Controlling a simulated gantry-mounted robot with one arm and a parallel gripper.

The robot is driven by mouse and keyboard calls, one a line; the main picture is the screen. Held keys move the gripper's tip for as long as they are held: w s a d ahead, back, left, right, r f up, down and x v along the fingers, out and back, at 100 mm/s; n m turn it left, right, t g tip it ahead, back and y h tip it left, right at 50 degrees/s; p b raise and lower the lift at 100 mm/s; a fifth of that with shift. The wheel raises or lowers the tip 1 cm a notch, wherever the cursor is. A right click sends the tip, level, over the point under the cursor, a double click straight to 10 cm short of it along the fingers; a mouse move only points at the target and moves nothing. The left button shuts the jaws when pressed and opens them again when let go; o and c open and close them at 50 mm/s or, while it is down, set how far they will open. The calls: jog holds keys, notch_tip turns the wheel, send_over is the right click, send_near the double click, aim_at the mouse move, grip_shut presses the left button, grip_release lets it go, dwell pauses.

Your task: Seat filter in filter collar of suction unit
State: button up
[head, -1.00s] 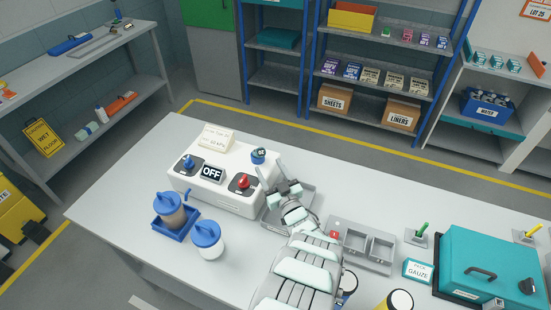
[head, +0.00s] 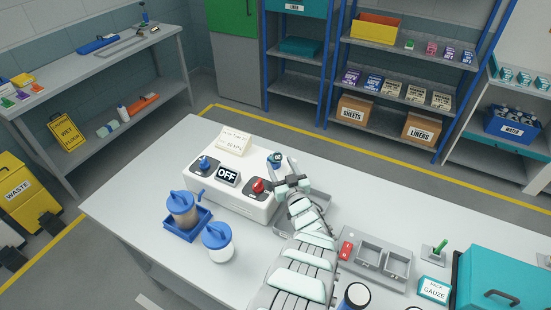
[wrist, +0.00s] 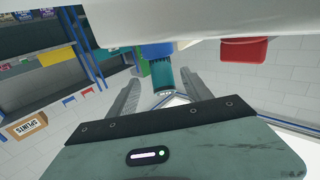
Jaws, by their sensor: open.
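The white suction unit (head: 212,192) stands on the table with an OFF display, a blue knob and a red knob. A small round dark teal-and-blue piece (head: 275,160) sits at its back right corner. I cannot tell whether this is the filter, the collar or both together. My gripper (head: 284,174) is open at the unit's right end, its fingers close to the round piece; I cannot tell whether they touch it. In the wrist view, a teal shape (wrist: 161,74) and a blue shape (wrist: 157,49) show between and beyond the fingers, under a white surface.
A blue-lidded canister (head: 183,208) stands in a blue tray; another blue-lidded jar (head: 218,242) is beside it. A grey tray (head: 318,212) lies beneath my arm, and a grey compartment tray (head: 374,277) is to the right. A teal case (head: 505,292) occupies the table's right. The back right tabletop is clear.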

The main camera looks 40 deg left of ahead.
aim_at(276, 158)
jog(key=shift+b+x, duration=0.35)
jog(key=shift+x, duration=0.75)
jog(key=shift+a+f+b, duration=0.4)
jog(key=shift+b, duration=0.2)
jog(key=shift+w+a+r+b, duration=0.25)
jog(key=shift+w+a+b, duration=0.25)
jog(key=shift+a+b, duration=0.1)
grip_shut()
